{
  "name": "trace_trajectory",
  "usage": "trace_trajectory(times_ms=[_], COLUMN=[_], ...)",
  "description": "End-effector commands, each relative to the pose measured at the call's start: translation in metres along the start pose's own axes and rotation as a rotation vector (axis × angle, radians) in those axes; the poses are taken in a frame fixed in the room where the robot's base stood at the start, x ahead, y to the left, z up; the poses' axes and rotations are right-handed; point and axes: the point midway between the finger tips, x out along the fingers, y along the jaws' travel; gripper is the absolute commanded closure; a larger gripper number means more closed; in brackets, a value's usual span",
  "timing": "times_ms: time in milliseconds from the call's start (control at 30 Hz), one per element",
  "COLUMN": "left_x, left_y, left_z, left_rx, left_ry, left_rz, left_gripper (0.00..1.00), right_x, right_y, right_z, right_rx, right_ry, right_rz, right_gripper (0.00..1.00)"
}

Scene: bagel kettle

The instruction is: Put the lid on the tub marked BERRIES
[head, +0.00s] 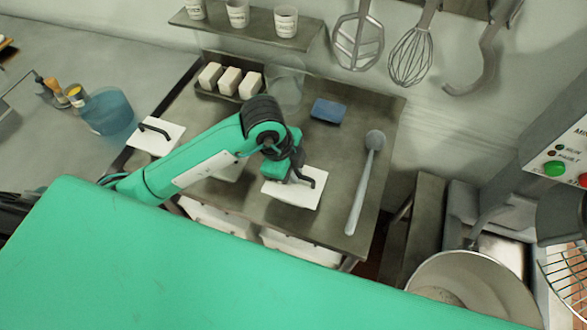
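A white square lid (291,196) with a dark curved handle lies over the steel table, right of centre. A second white lid (155,146) with a dark handle is at the table's left end. My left gripper (297,173) is right at the handle of the first lid; its fingers are small and dark against it, so I cannot tell whether they are closed on it. No BERRIES marking is readable, so I cannot tell which container is that tub. My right gripper is not in view.
The steel table (335,150) carries white blocks (229,81) on a tray, a clear container (286,84), a blue sponge-like block (328,111) and a long ladle (366,180). White bins (300,247) are below. A large pot (474,288) stands at lower right.

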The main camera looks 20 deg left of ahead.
Motion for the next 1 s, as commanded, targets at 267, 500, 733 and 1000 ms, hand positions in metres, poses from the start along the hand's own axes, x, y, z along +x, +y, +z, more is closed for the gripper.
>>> trace_trajectory(times_ms=[267,500,733,1000], left_x=[0.0,-0.008,-0.052,-0.115], left_y=[0.0,-0.001,-0.001,-0.001], left_z=[0.0,0.0,0.0,0.0], left_rx=[0.0,0.0,0.003,0.003], left_ry=[0.0,0.001,0.001,-0.001], left_rz=[0.0,-0.003,-0.008,-0.007], left_gripper=[0.65,0.65,0.65,0.65], right_x=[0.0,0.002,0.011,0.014], right_y=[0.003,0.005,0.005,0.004], right_z=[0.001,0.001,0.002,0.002], right_rx=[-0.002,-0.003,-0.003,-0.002], right_ry=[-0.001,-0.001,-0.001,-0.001], right_rz=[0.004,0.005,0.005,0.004], right_gripper=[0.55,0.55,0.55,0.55])
